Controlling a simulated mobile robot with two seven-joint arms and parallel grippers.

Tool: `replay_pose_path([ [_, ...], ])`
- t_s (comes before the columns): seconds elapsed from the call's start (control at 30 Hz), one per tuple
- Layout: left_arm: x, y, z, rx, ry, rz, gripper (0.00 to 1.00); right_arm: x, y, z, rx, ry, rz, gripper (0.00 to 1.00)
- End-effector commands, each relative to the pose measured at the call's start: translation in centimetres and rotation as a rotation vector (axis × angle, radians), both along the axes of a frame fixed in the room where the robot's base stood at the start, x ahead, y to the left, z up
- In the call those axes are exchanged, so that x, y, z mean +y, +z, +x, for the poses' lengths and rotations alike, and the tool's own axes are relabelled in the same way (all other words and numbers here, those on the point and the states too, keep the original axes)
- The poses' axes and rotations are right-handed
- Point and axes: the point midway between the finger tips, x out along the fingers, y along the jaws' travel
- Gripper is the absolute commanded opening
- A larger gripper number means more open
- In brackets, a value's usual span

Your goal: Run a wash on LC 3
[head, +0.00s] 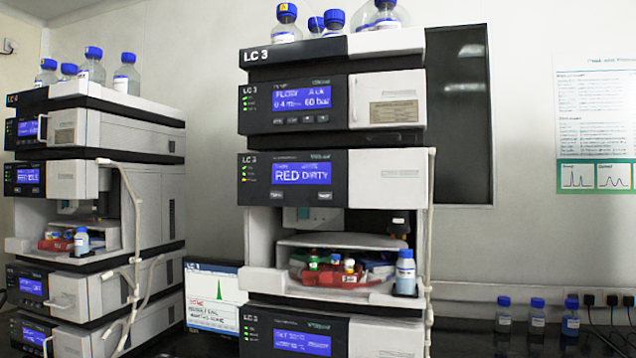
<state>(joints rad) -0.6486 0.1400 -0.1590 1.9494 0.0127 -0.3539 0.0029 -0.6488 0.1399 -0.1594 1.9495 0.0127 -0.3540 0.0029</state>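The LC 3 stack (387,84) stands in the middle, labelled LC 3 on its modules. Its upper display (302,97) is blue and seems to read a flow of 0.4 and 60 bar. The display below (302,171) reads "RED DIRTY", with small buttons under it. The open bay holds a red tray (345,278) with several small capped vials. A blue-capped bottle (405,273) stands at the bay's right front. The lowest display (302,342) is too blurred to read. Neither of my grippers is in view.
A second stack (135,135) stands at the left, with its own open bay. A monitor (213,295) sits between the stacks. Blue-capped bottles (287,20) stand on top of both. Three small bottles (537,316) and plugs with cables (600,300) are at the lower right.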

Motion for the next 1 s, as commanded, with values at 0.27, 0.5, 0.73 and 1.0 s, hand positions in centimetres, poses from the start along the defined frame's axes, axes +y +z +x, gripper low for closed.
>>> replay_pose_path([
  [0.27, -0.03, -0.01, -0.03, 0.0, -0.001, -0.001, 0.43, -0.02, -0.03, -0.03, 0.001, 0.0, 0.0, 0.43],
  [0.5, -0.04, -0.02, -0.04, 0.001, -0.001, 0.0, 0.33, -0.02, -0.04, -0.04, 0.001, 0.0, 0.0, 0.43],
  [0.73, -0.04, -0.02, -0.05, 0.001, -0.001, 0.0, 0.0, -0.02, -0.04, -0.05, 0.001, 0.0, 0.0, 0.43],
  [1.0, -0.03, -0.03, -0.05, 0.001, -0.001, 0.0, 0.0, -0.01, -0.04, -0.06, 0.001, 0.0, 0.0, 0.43],
])
